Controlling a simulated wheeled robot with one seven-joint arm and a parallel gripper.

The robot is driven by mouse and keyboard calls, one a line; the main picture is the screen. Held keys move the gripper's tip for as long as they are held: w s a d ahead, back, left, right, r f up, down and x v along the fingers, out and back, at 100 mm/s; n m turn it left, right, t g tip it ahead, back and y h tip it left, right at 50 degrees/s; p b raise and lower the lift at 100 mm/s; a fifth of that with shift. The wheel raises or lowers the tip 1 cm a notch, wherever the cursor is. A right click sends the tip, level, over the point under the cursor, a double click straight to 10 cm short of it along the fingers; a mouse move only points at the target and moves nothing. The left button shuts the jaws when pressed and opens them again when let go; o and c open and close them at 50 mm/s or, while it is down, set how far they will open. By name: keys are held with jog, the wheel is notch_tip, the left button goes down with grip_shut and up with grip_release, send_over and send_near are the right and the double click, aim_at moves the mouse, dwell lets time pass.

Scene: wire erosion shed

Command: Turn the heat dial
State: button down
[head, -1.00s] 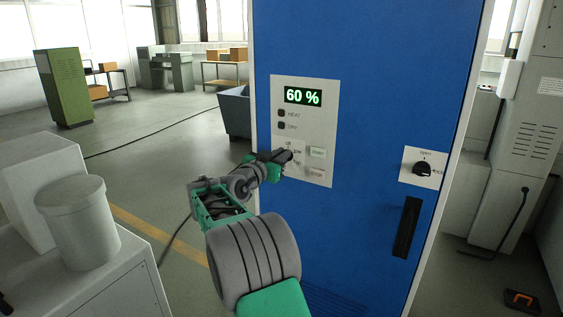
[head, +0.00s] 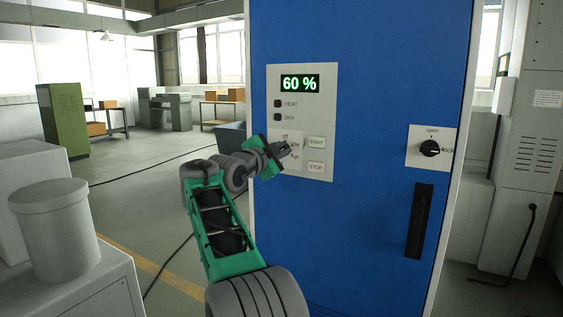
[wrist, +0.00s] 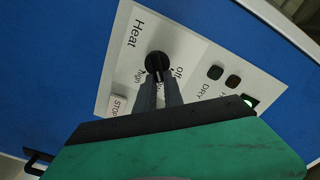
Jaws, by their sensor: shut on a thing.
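The heat dial (wrist: 157,62) is a small black round knob on the white control panel (wrist: 130,75), with "Heat", "off" and "high" printed around it. The "low" label is mostly hidden by my fingers. My gripper (wrist: 159,82) is shut on the dial, with one finger on each side of it. In the head view my gripper (head: 284,150) reaches the lower left of the panel (head: 327,105) and hides the dial. I cannot tell which way the dial points. The green display (head: 300,83) reads 60 %.
START (head: 317,142) and STOP (head: 316,167) buttons sit just right of my gripper. A black open/lock knob (head: 430,148) and a long black handle (head: 419,220) are farther right on the blue door (head: 375,110). A white tub (head: 58,230) stands at the left.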

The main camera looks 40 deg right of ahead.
jog(key=shift+f+m+b, duration=0.15)
jog(key=shift+m+b, duration=0.35)
jog(key=shift+m, duration=0.1)
jog(key=c, duration=1.5)
grip_release()
jog(key=shift+o, duration=0.2)
jog(key=b+v, duration=0.1)
jog(key=v, duration=0.7)
